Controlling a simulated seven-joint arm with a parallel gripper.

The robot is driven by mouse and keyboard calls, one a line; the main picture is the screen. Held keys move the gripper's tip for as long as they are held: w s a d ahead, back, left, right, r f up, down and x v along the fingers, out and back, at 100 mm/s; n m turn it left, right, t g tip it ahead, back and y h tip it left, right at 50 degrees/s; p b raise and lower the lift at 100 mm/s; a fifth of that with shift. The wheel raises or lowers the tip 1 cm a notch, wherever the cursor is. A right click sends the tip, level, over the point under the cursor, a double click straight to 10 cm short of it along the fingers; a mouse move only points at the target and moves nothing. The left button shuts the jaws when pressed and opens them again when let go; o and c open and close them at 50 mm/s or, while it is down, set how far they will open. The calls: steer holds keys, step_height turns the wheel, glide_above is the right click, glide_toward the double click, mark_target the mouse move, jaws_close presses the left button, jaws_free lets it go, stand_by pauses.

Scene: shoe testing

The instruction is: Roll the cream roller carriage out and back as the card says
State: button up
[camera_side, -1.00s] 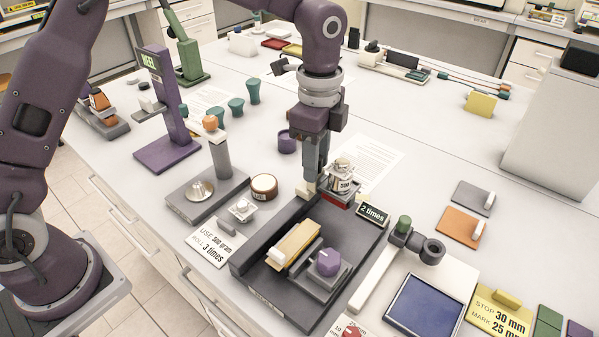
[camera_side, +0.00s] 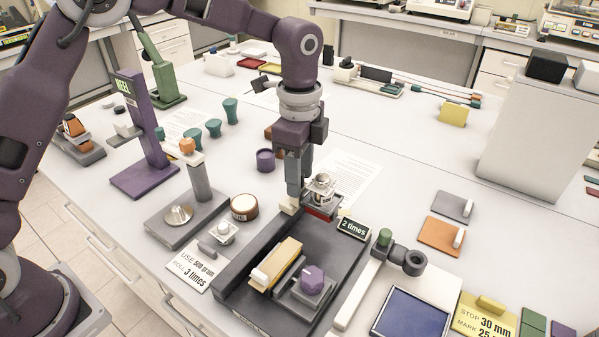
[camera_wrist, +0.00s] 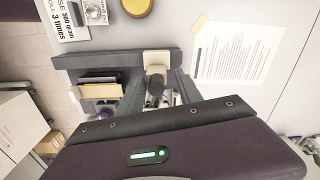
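The dark roller bed (camera_side: 231,283) stands at the front centre. At its far end is a cream block (camera_side: 288,204), apparently part of the roller carriage, beside a metal weight (camera_side: 322,186) on a red base (camera_side: 319,213). My gripper (camera_side: 297,205) points down with its fingertips at the cream block, left of the weight. The wrist view also shows the cream block (camera_wrist: 156,57). The white card (camera_side: 190,268) reads "USE 500 gram, ROLL 3 times".
A purple knob (camera_side: 312,280) and a tan block (camera_side: 284,258) sit on the bed. A blue-topped tray (camera_side: 410,315) is at the right. A paper sheet (camera_side: 350,175) lies behind.

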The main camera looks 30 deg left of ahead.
step_height(320, 180, up, 7)
steer(key=shift+r, duration=0.1)
stand_by(0.3)
steer(key=shift+s, duration=0.3)
step_height(320, 180, down, 7)
steer(key=shift+f, duration=0.2)
jaws_close()
steer(key=shift+w+r, duration=0.1)
stand_by(1.2)
